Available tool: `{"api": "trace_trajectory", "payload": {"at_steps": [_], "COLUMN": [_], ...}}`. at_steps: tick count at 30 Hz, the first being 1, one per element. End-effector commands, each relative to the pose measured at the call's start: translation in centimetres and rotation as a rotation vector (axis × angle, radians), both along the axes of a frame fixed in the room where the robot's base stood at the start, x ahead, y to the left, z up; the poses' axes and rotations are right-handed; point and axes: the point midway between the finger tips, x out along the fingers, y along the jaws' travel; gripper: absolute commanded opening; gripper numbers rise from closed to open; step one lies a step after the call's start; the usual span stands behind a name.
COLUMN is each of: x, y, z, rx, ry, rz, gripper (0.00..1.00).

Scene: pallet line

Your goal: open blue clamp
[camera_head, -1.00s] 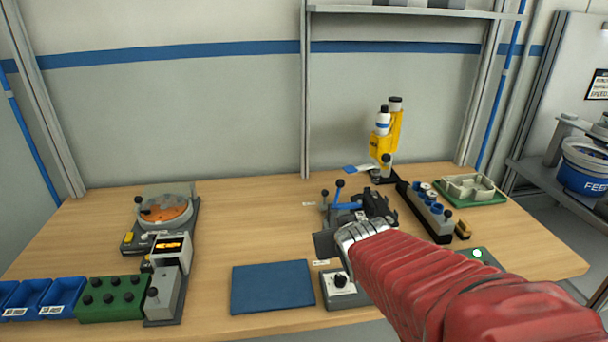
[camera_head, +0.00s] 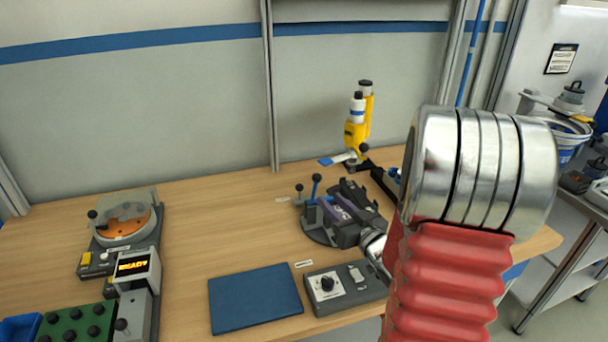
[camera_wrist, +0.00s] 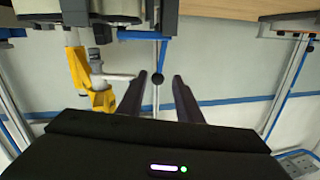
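The blue clamp (camera_head: 316,187) stands on a dark round base, its blue lever upright with a black ball knob on top. The wrist view looks upside down; there the blue lever (camera_wrist: 163,54) ends in a black knob (camera_wrist: 157,78) that appears between the tips of my two dark fingers. My gripper (camera_head: 328,204) is just right of the clamp in the head view, its fingers pointing toward the lever; it also shows in the wrist view (camera_wrist: 159,78). The fingers are apart, and I cannot tell whether either touches the knob. My gripper hides the clamp's right side.
A yellow press (camera_head: 357,130) stands behind the clamp; it is left of the fingers in the wrist view (camera_wrist: 88,80). A grey control box (camera_head: 338,287) and blue mat (camera_head: 254,298) lie in front. A turntable device (camera_head: 124,230) is at left. The table between is clear.

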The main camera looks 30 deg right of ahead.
Motion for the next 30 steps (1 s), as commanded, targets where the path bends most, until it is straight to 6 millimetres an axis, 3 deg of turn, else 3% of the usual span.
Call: {"api": "trace_trajectory", "payload": {"at_steps": [19,23,30], "x": [-0.8,0.1,3.4], "y": [-0.9,-1.0,-1.1], "z": [-0.2,-0.2,-0.2], "rx": [0.036,0.036,0.036], "ry": [-0.054,-0.053,-0.053], "rz": [0.010,0.010,0.011], "gripper": [0.32,0.32,0.32]}}
